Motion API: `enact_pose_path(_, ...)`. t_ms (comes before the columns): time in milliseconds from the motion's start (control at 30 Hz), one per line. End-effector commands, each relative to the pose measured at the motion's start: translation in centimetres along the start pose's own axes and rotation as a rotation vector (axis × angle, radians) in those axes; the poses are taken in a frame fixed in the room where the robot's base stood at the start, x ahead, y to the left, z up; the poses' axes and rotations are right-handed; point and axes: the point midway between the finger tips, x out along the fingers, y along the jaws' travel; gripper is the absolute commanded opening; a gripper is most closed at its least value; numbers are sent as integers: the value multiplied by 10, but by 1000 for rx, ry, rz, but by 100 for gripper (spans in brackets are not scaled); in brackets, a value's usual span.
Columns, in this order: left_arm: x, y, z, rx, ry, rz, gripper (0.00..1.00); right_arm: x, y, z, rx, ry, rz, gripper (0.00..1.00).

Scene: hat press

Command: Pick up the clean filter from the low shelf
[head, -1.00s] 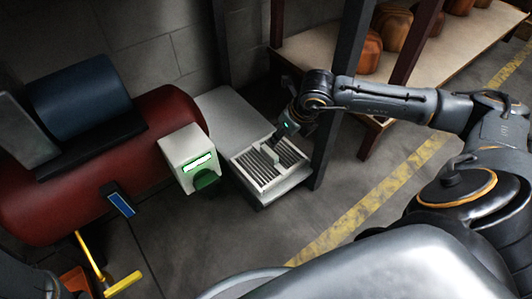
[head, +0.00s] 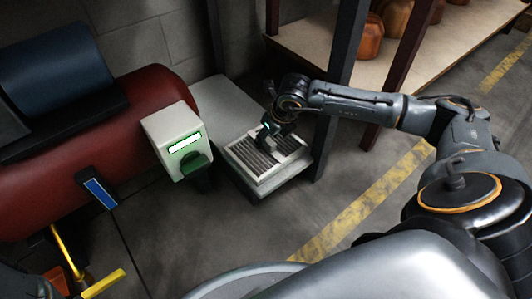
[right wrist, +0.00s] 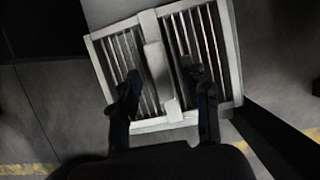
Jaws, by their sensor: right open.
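The clean filter (head: 262,171) is a white-framed square with grey slats, lying on the low shelf (head: 221,100) at the middle of the head view. In the right wrist view the filter (right wrist: 119,57) shows a raised white bar (right wrist: 157,66) across its middle. My right gripper (head: 264,153) is over the filter. In the right wrist view its open fingers (right wrist: 160,78) stand on either side of the bar, with gaps, and hold nothing. Whether the fingertips touch the slats I cannot tell. My left gripper is not clearly visible.
A white box with a green display (head: 176,142) stands left of the shelf, beside a red tank (head: 80,165). A dark post (head: 336,110) rises close at the shelf's right. A yellow handle (head: 102,283) is at lower left. Floor in front is clear.

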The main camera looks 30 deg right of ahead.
Motion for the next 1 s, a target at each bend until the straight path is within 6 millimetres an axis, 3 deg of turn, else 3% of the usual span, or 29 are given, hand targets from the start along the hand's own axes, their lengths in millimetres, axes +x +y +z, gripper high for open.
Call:
enact_pose_path(267, -4, 1, -1, 0, -2, 0, 36, 5, 0, 1, -1, -1, 0, 47)
enact_pose_path(500, -4, 1, -1, 0, -2, 0, 36, 5, 0, 0, -1, -1, 0, 2)
enact_pose_path(533, -4, 1, -1, 0, -2, 0, 36, 5, 0, 0, -1, -1, 0, 0)
enact_pose_path(1000, -2, 0, 0, 1, -3, 0, 36, 3, 1, 1, -1, -2, 0, 0)
